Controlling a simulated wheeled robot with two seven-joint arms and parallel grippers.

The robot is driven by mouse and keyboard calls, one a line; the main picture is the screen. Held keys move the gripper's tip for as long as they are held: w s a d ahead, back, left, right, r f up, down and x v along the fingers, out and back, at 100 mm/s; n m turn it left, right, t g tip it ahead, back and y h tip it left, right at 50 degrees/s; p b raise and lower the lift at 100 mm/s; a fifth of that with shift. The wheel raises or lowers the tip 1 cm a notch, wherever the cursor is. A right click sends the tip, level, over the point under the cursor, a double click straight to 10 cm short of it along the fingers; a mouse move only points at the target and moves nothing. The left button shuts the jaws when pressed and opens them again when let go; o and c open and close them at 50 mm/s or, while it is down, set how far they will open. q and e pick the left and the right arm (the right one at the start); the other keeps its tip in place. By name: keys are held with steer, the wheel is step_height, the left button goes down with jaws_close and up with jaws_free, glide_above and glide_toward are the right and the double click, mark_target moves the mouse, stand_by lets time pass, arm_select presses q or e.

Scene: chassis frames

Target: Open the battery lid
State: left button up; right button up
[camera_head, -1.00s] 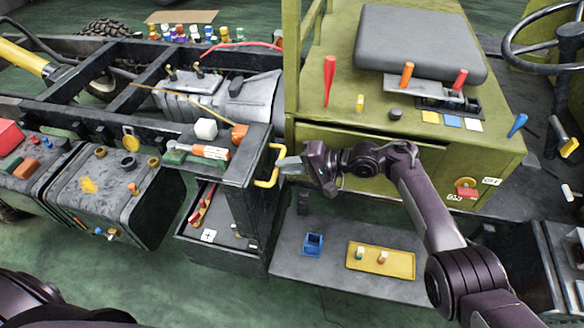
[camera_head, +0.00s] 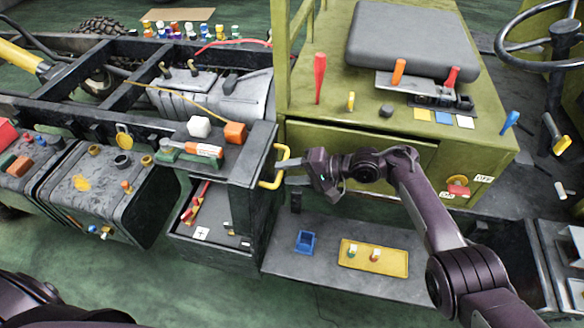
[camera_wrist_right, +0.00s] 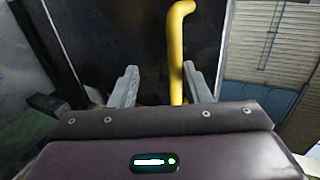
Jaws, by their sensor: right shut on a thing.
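A yellow bar handle (camera_head: 273,167) is on a dark panel (camera_head: 252,185) at the right end of the chassis rail, left of the green cab body. I take this panel for the battery lid, but cannot be sure. My right gripper (camera_head: 291,180) reaches the handle from the right and is shut on it. In the right wrist view, the handle (camera_wrist_right: 177,55) stands upright between the two grey fingers (camera_wrist_right: 170,87), closer to the right one. Its lower end is hidden behind the gripper body. My left gripper is out of view.
An open compartment (camera_head: 178,240) with red tools lies left of the panel. A step plate (camera_head: 320,283) below holds a blue bin (camera_head: 306,241) and yellow tray (camera_head: 350,262).

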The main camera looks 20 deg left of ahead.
steer(key=shift+f, duration=0.25)
steer(key=v, duration=0.8)
steer(key=shift+a+r, duration=0.1)
steer(key=shift+a, duration=0.05)
stand_by(0.5)
